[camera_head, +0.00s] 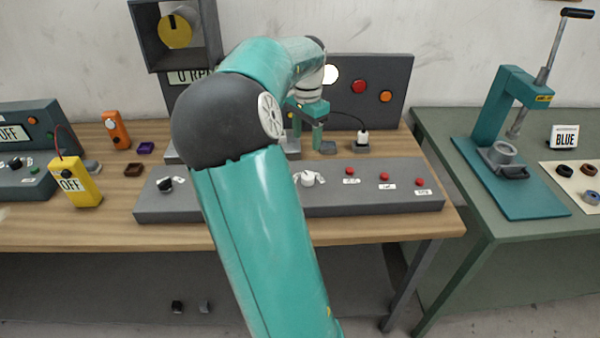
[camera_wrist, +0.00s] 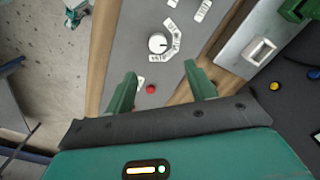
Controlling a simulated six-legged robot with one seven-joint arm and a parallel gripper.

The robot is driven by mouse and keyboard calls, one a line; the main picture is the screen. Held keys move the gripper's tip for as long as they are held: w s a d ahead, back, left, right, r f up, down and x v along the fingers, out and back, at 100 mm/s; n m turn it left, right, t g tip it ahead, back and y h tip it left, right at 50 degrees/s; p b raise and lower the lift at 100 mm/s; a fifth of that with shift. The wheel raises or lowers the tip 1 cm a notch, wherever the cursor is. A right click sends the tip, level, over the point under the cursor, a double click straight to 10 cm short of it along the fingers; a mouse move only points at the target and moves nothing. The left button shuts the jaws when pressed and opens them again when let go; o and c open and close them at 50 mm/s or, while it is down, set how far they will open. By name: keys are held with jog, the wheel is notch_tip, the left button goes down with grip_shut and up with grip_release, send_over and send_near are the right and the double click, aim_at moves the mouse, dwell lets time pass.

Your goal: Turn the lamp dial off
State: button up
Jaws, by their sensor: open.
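A white round dial (camera_head: 309,179) sits on the long grey control panel (camera_head: 240,204), partly beside my arm in the head view. In the wrist view the white dial (camera_wrist: 157,43) has printed labels around it, too small to read surely. A second, black dial (camera_head: 165,185) is at the panel's left end. I cannot tell by labels which one is the lamp dial. A pale lit lamp (camera_head: 329,73) shows on the upright back panel. My gripper (camera_head: 307,136) points down above the bench behind the panel. It is open and empty; its fingers (camera_wrist: 160,74) show ahead of the wrist.
Several red buttons (camera_head: 384,176) line the panel's right part. A green press (camera_head: 515,130) stands on the right table.

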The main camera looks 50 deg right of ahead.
aim_at(308, 175)
jog(key=f, duration=1.1)
jog(key=shift+s+d+f, duration=0.2)
jog(key=shift+s+f, duration=0.2)
jog(key=shift+f, duration=0.6)
jog(key=shift+w, duration=0.1)
jog(key=c, duration=1)
